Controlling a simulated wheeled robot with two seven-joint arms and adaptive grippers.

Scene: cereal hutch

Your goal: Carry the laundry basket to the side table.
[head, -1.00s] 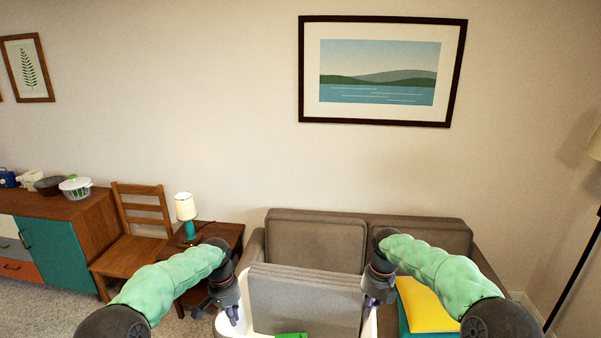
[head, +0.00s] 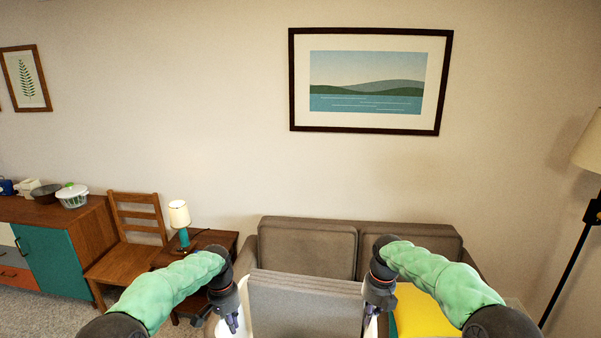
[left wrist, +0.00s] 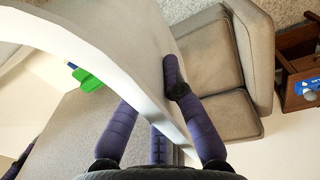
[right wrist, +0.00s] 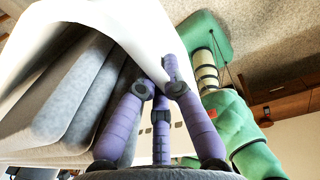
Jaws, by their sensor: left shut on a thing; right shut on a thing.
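The white laundry basket (head: 244,300) is low in the middle of the head view, between my two grippers. A grey folded stack (head: 304,305) stands up in it. My left gripper (head: 233,320) is shut on the basket's left rim, which also shows in the left wrist view (left wrist: 105,52). My right gripper (head: 368,310) is shut on the opposite rim, which also shows in the right wrist view (right wrist: 140,30). A green item (left wrist: 88,80) lies inside. The wooden side table (head: 222,238) stands left of the sofa, partly behind my left arm. The basket's underside is hidden.
A lamp (head: 180,222) stands on the side table. A wooden chair (head: 130,255) and a sideboard (head: 85,230) are further left. The grey sofa (head: 310,240) is behind the basket. A yellow item (head: 425,312) lies on its right side. A floor lamp (head: 575,240) stands far right.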

